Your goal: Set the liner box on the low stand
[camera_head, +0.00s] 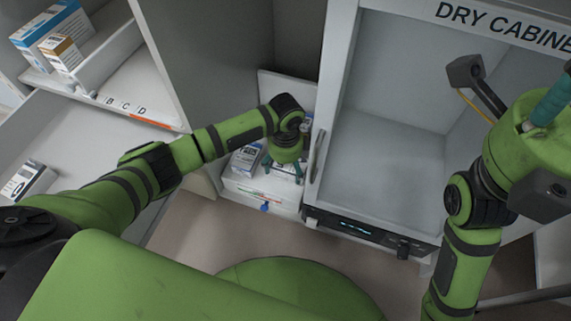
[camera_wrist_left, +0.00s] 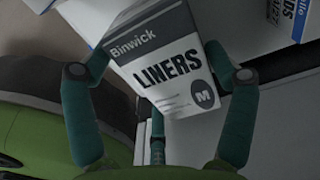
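The liner box (camera_wrist_left: 165,62) is grey and white, marked "Binwick LINERS M", and lies between the fingers of my left gripper (camera_wrist_left: 160,85) in the left wrist view. The right finger is close to the box's edge; a gap shows at the left finger. In the head view my left gripper (camera_head: 284,168) points down with spread teal fingers over the low white stand (camera_head: 262,194). There the liner box is mostly hidden behind the gripper. My right gripper (camera_head: 548,105) is at the right edge, partly cut off, its fingers unclear.
Another small box (camera_head: 245,158) stands on the stand, left of my left gripper. The dry cabinet (camera_head: 385,150) is close on the right. A shelf with boxes (camera_head: 52,40) and lettered places is at the upper left. Floor (camera_head: 200,235) shows before the stand.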

